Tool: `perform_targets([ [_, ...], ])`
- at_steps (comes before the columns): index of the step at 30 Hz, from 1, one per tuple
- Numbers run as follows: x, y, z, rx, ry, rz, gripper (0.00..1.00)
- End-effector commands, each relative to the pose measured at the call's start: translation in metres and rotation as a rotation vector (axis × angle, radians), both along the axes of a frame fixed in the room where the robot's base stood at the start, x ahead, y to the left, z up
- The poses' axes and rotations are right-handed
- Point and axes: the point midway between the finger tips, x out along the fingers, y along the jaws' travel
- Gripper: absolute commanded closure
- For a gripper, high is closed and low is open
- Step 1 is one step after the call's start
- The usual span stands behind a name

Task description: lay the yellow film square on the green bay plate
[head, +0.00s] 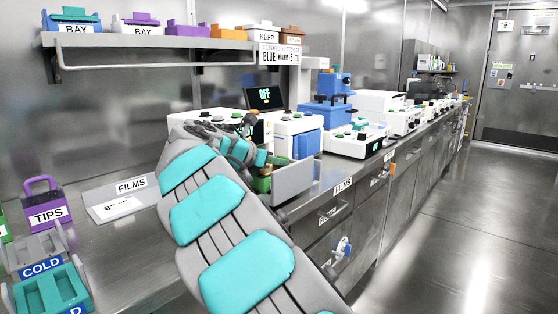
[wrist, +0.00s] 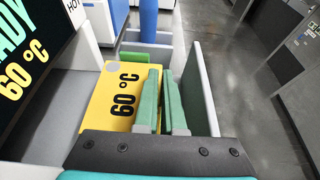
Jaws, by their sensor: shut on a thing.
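The yellow film square (wrist: 108,98) is in the wrist view, marked "60 °C" in black, with a grey dot near its far left corner. My gripper (wrist: 161,72) has two green fingers close together over the film's right part, and it is shut on the film. The exact grip line between the fingers is hard to see. A strip of green (wrist: 134,57) shows just past the film's far edge. It may be the green bay plate, but most of it is hidden. In the head view my gripper (head: 262,178) is low by the bench edge, and the film cannot be made out.
A grey upright panel (wrist: 203,85) stands close to the right of the fingers; it also shows in the head view (head: 293,180). A dark screen (wrist: 20,60) reading "60 °C" is at left. Blue and white instruments (head: 325,112) line the bench beyond. The aisle floor at right is clear.

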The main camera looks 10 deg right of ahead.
Motion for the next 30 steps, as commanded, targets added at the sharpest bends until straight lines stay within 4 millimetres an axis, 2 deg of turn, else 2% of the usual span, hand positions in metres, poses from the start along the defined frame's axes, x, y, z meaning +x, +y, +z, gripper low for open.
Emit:
perform_targets([
  [5, 0.000, 0.000, -0.004, 0.001, 0.001, -0.001, 1.00],
  [6, 0.000, 0.000, -0.004, 0.001, 0.001, -0.001, 0.89],
  [14, 0.000, 0.000, -0.004, 0.000, 0.000, -0.001, 0.60],
  [23, -0.001, 0.001, -0.004, 0.000, 0.000, 0.000, 0.59],
  [30, -0.011, 0.016, 0.005, 0.000, -0.002, 0.003, 0.59],
])
